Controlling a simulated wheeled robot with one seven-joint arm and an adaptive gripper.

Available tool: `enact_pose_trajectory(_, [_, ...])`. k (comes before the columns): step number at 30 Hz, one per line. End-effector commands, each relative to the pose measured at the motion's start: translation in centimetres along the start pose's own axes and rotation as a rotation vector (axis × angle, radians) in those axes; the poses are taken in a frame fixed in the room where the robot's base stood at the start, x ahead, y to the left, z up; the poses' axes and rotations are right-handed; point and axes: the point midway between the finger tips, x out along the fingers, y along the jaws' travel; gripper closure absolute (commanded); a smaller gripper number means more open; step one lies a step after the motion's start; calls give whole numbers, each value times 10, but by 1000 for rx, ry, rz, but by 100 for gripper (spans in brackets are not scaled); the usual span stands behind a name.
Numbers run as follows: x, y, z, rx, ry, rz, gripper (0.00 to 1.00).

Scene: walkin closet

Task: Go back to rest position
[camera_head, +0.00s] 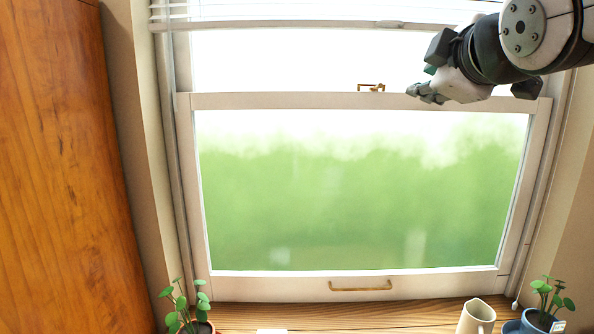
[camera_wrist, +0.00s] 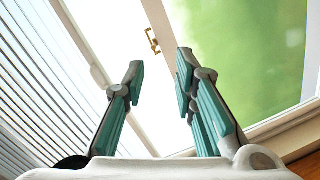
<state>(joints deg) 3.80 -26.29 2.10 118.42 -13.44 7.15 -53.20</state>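My gripper (camera_head: 428,93) is raised at the upper right of the head view, in front of the window's middle rail. In the wrist view my gripper (camera_wrist: 160,75) shows its two teal-padded fingers apart, with nothing between them. The brass window latch (camera_wrist: 152,42) is seen past the fingertips. The latch (camera_head: 371,87) sits on the middle rail to the left of my gripper in the head view.
A sash window (camera_head: 360,97) with a brass pull (camera_head: 360,286) fills the middle. Blinds (camera_head: 320,12) hang above. A wooden cabinet (camera_head: 65,170) stands at left.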

Motion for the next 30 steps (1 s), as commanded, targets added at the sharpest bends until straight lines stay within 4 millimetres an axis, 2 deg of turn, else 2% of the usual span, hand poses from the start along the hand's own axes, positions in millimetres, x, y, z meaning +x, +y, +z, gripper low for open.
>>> enact_pose_trajectory(1, [-12,-30,15,111,-49,-77,74])
enact_pose_trajectory(3, [-29,-71,35,272,-129,-180,74])
enact_pose_trajectory(5, [-46,-106,51,405,-206,-259,74])
enact_pose_trajectory(9, [-92,-183,82,689,-407,-418,74])
enact_pose_trajectory(12, [-125,-227,97,848,-547,-498,74])
enact_pose_trajectory(15, [-151,-258,107,960,-662,-549,74])
enact_pose_trajectory(18, [-168,-277,113,1025,-736,-577,74])
enact_pose_trajectory(21, [-175,-285,115,1052,-771,-589,74])
enact_pose_trajectory(30, [-176,-285,115,1056,-774,-589,74])
